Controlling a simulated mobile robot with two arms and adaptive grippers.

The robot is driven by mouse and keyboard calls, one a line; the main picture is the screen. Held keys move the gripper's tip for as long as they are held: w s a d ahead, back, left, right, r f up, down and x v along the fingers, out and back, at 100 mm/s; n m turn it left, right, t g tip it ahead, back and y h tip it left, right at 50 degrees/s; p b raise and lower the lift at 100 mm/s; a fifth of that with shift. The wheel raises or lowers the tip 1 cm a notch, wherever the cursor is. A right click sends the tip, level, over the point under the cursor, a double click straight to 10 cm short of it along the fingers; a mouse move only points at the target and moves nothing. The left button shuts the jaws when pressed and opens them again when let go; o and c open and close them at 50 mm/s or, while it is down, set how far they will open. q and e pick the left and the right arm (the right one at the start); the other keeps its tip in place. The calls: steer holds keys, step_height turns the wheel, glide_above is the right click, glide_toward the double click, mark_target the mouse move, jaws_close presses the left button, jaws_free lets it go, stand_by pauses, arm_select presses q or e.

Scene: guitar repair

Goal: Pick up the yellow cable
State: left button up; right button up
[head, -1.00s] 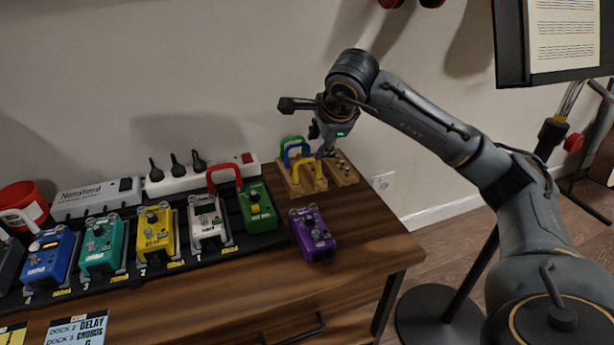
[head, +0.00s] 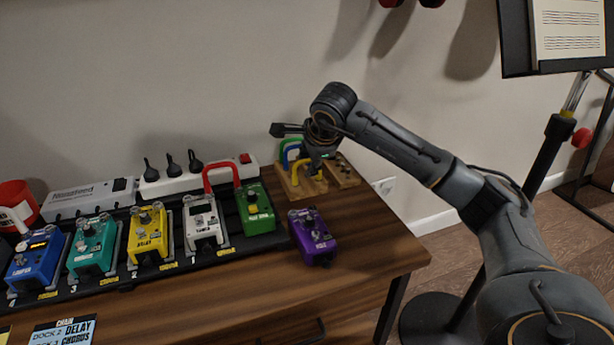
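The yellow cable (head: 296,169) is a short arch standing at the front of a wooden holder (head: 287,187) at the back right of the table. A blue cable (head: 288,153) and a green cable (head: 284,144) stand behind it in the same holder. My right gripper (head: 314,166) points down at the yellow cable, its fingers at the cable's right part. The fingers are small and dark here, and I cannot tell whether they touch or grip it. My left gripper is not in view.
A purple pedal (head: 312,238) sits in front of the holder. A green pedal (head: 256,210) with a red cable (head: 210,174) is at its left, in a row of several pedals. A white power strip (head: 200,177) lies behind. Bare tabletop (head: 368,235) is at the right.

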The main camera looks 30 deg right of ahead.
jaws_close()
steer(key=shift+r, duration=0.1)
